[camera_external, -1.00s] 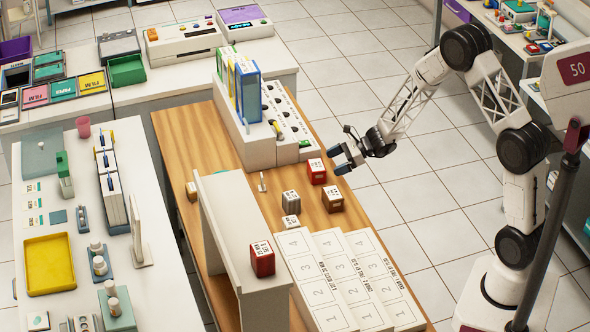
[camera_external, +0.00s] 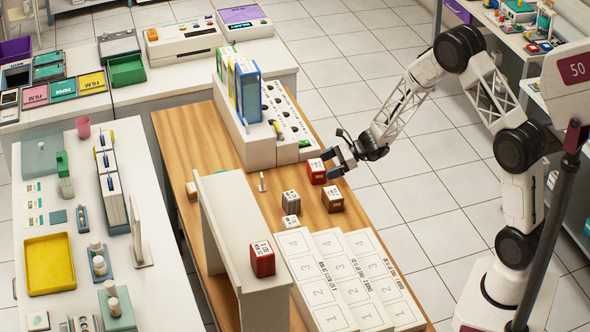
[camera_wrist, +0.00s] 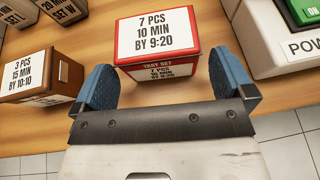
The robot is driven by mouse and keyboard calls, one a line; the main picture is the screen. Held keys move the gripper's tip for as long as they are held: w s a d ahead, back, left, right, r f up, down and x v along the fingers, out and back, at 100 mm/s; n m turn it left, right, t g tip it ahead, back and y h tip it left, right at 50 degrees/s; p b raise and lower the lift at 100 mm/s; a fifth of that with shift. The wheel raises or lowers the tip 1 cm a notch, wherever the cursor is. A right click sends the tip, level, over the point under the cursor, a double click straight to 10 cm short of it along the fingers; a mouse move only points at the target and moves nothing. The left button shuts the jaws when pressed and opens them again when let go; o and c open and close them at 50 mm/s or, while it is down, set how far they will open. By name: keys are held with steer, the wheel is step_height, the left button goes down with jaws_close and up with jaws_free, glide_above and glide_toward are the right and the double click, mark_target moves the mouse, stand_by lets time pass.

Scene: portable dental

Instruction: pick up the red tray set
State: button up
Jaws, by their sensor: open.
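A red tray set (camera_external: 316,174) sits on the wooden table near its right edge. In the wrist view the red box (camera_wrist: 157,36) has a white label reading "7 PCS 10 MIN BY 9:20" and "TRAY SET" on its front. My gripper (camera_external: 331,163) is open beside it on its right side. In the wrist view the blue fingertips flank the near face of the box, one at each side, with nothing gripped. I cannot tell whether either finger touches it. A second red box (camera_external: 262,262) with a white label stands on the white shelf.
A brown box (camera_external: 332,203) stands close to the red one; it is at left in the wrist view (camera_wrist: 42,82). Grey boxes (camera_external: 290,198) stand to its left. The white rack (camera_external: 262,152) is behind. White numbered panels (camera_external: 330,280) lie in front. Floor is open at right.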

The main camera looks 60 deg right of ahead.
mark_target(317, 171)
steer(key=shift+x, duration=2.45)
steer(key=shift+s+a+f, duration=0.1)
steer(key=shift+c, duration=0.5)
steer(key=c, duration=0.7)
